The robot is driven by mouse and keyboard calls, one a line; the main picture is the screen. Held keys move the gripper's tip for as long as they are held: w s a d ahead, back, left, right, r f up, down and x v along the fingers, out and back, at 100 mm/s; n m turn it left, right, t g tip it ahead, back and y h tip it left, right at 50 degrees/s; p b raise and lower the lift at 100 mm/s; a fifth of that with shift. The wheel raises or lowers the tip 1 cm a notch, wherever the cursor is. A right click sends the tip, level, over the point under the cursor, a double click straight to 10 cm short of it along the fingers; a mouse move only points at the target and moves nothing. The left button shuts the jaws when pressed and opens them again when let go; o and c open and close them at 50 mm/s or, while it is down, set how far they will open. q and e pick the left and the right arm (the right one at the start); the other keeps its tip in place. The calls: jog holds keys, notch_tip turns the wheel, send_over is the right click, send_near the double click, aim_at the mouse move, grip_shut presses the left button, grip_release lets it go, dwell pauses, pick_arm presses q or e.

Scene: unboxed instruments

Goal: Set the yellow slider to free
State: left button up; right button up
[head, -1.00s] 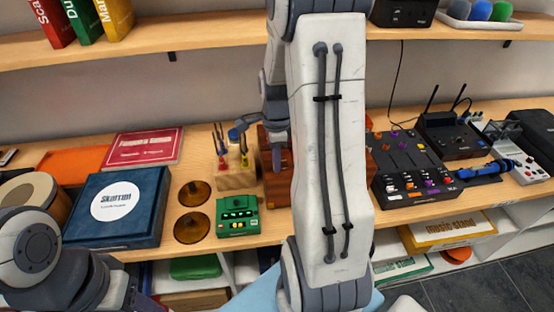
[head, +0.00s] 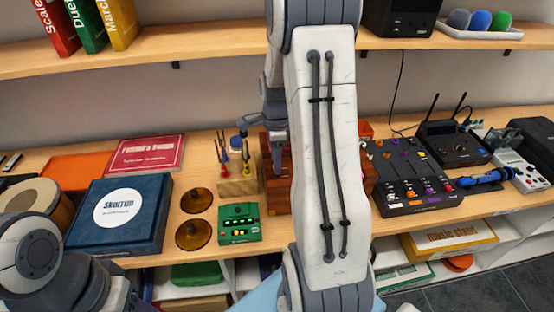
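A black mixer-like panel (head: 412,180) with small coloured caps lies on the bench, right of my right arm. The caps look orange, purple, white and red; I cannot make out for certain which control is the yellow slider, or any label reading free. A green device (head: 239,223) with small controls lies left of the arm. My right gripper (head: 277,160) points down in front of a brown wooden box (head: 275,200), behind the big white arm link; its opening is too small and covered to judge. My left gripper is out of view; only my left arm shows at lower left.
A wooden block (head: 238,187) with upright coloured tools stands beside the brown box. Two amber discs (head: 194,235), a dark blue box (head: 120,215) and a red box (head: 147,153) lie to the left. A black router with antennas (head: 452,145) stands at right. A shelf (head: 200,50) runs above.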

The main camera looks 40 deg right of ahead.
notch_tip(320, 180, up, 10)
jog(key=b, duration=0.1)
jog(key=shift+r+b, duration=0.25)
jog(key=shift+b, duration=0.15)
dwell(0.5)
jog(key=s+a+n, duration=0.2)
jog(key=a+n, duration=0.6)
jog(key=a, duration=0.3)
jog(key=s+a+n, duration=0.2)
jog(key=a+n, duration=0.5)
jog(key=a, duration=0.4)
jog(key=s+a+f+n, duration=0.2)
jog(key=s+a+n, duration=0.3)
jog(key=s+n, duration=0.2)
jog(key=s+a+f+n+y, duration=0.1)
jog(key=s+a+f+n, duration=0.1)
jog(key=s+a+n, duration=0.3)
jog(key=s+n+b, duration=0.1)
jog(key=s+n, duration=0.2)
jog(key=n, duration=0.1)
jog(key=shift+s+a+f+n, duration=0.2)
jog(key=shift+a+n, duration=0.1)
jog(key=shift+n, duration=0.1)
